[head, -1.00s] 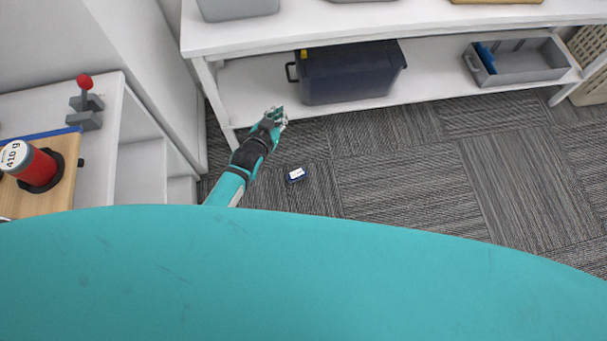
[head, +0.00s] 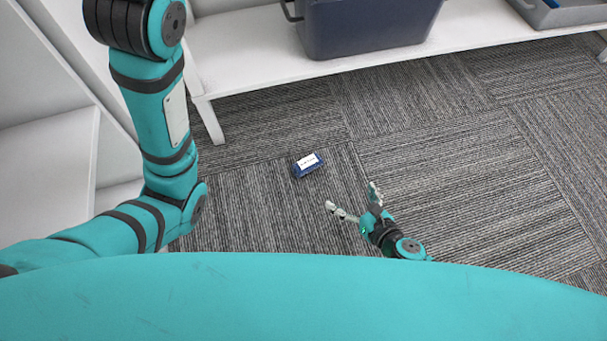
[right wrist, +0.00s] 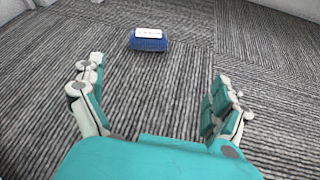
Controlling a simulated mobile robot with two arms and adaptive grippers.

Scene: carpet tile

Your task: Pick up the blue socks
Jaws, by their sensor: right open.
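The blue socks, a small folded dark blue bundle with a white label (head: 308,170), lie on the carpet in the middle of the head view. In the right wrist view the blue socks (right wrist: 149,42) lie ahead of the fingers, a little left of centre. My right gripper (head: 354,200) is open and empty, low over the carpet, to the lower right of the socks and apart from them. Its spread fingers (right wrist: 160,80) show at both sides of the right wrist view. My left arm shows at the left of the head view, but its gripper is out of the picture.
A white shelf unit (head: 250,68) stands at the back, with a dark blue bin (head: 365,25) and a grey tray (head: 565,12) on its lower board. A shelf leg (head: 208,120) stands left of the socks. The carpet (head: 480,170) to the right is clear.

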